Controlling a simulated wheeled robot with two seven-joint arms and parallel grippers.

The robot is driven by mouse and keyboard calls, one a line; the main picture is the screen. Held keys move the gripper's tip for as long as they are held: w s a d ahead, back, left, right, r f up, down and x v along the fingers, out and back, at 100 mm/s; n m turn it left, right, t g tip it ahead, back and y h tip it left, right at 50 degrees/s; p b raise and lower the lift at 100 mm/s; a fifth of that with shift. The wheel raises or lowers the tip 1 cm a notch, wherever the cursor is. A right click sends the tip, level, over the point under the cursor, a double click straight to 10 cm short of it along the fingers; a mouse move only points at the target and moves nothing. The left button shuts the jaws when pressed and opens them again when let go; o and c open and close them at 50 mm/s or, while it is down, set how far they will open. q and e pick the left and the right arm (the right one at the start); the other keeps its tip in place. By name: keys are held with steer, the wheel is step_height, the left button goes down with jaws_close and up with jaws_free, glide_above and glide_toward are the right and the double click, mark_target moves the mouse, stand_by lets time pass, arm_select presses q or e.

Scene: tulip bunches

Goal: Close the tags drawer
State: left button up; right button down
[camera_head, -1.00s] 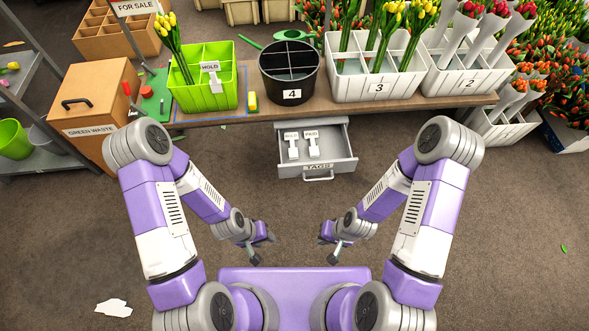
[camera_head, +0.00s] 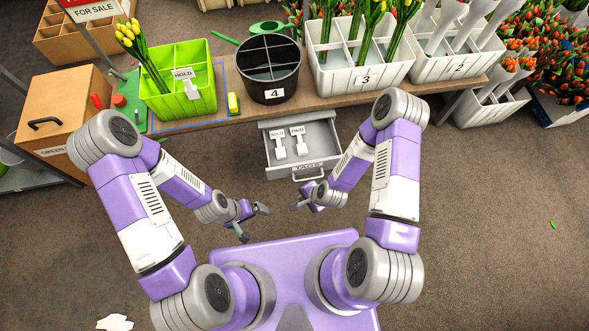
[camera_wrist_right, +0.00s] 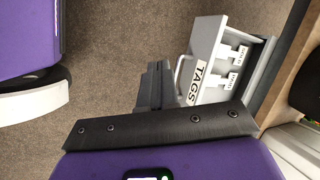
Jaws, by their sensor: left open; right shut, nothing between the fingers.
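The grey tags drawer (camera_head: 303,170) stands pulled out below the table's front edge, with a handle on its front. Two white tags, marked SOLD (camera_head: 278,146) and PAID (camera_head: 298,140), lie in it. In the right wrist view the drawer front (camera_wrist_right: 200,75) with its TAGS label and handle is just beyond the fingers. My right gripper (camera_head: 296,206) is shut and empty, in front of the drawer and a little below its handle in the head view. Contact with the handle cannot be told. My left gripper (camera_head: 254,224) is open and empty, left of and nearer than the drawer.
The table (camera_head: 330,107) above the drawer carries a green divided crate (camera_head: 178,104), a black bucket (camera_head: 270,94) marked 4 and white crates (camera_head: 362,80) of flowers. A wooden green-waste box (camera_head: 50,110) stands left. The floor before the drawer is clear.

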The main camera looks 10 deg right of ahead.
steer(key=w+f+m+t+h+p, duration=0.1)
steer(key=w+f+m+t+p, duration=0.2)
steer(key=m, duration=1)
steer(key=m+t+h+b, duration=0.2)
steer(key=m+t+b, duration=0.15)
steer(key=m, duration=0.65)
glide_toward(294, 168)
step_height(294, 168, down, 3)
steer(key=w, duration=0.2)
steer(key=w+g+b, duration=0.1)
steer(key=shift+w+a+f, duration=0.2)
steer(key=shift+w, duration=0.6)
steer(key=shift+r, duration=0.1)
